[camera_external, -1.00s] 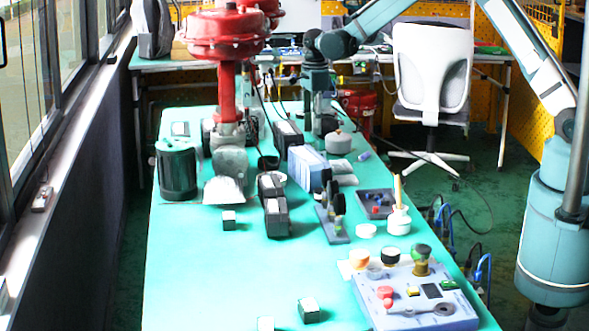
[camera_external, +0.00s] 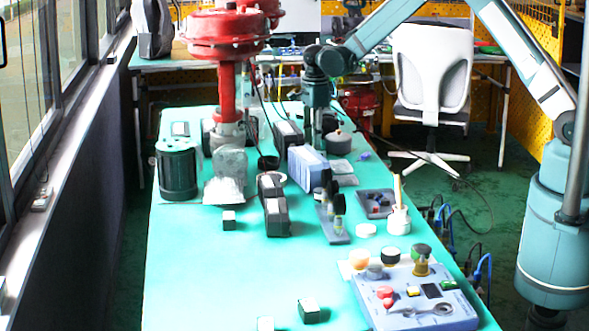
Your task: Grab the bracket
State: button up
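A grey metal piece with a flared foot (camera_external: 227,178), which looks like a bracket, stands on the table below the red valve (camera_external: 228,35); I cannot tell for certain that it is the bracket. My gripper (camera_external: 318,132) points down at the far part of the table, right of the valve and behind a blue-grey box (camera_external: 306,165). The fingertips are too small and partly hidden, so I cannot tell whether they are open or shut, or hold anything.
A dark green cylinder (camera_external: 177,172) stands at the left. Black blocks (camera_external: 276,216), a stand with dark knobs (camera_external: 334,222), a small tray (camera_external: 376,200) and a white bottle (camera_external: 398,220) occupy the middle. A control panel (camera_external: 418,298) is front right.

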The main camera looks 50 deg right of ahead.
jog(key=shift+f, duration=0.45)
grip_shut()
